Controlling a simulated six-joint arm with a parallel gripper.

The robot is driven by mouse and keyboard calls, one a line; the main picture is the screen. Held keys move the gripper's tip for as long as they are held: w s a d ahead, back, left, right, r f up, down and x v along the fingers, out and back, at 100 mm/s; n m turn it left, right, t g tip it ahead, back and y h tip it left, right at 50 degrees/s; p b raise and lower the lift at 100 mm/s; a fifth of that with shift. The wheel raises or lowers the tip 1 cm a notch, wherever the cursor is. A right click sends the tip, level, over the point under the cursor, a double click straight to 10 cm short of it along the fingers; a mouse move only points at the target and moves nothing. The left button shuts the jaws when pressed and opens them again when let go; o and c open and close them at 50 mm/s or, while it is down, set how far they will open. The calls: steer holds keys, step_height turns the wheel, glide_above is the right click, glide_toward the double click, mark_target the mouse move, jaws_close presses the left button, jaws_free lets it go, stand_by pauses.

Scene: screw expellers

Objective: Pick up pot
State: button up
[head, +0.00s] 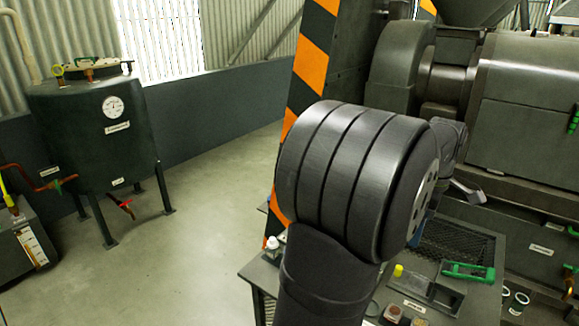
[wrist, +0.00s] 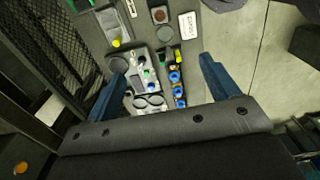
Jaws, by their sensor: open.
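My gripper (wrist: 162,62) shows in the wrist view as two blue fingers spread wide, with nothing held between them. Below and between the fingers is a bench top with several small fittings with blue and yellow tops (wrist: 177,78). Beyond the fingertips lie a small round brown-topped container (wrist: 160,15) and a round grey-green one (wrist: 164,32). I cannot tell surely which thing is the pot. In the head view a brown round container (head: 393,312) sits at the bench's near edge.
A bench (head: 476,297) carries a green-handled tool (head: 467,272), a yellow-capped item (head: 398,270) and a white bottle (head: 272,246) on its left side. A large press (head: 520,110) stands behind it. A dark tank (head: 98,135) stands at left, with clear floor (head: 195,215) between.

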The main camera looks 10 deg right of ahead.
steer(key=c, duration=0.7)
steer(key=m+t+h, duration=0.3)
steer(key=m, duration=1.6)
glide_toward(394, 311)
steer(key=x, duration=0.5)
steer(key=shift+w+d+f, duration=0.15)
steer(key=shift+w+f, duration=0.05)
steer(key=shift+f, duration=0.15)
steer(key=shift+x, duration=2.75)
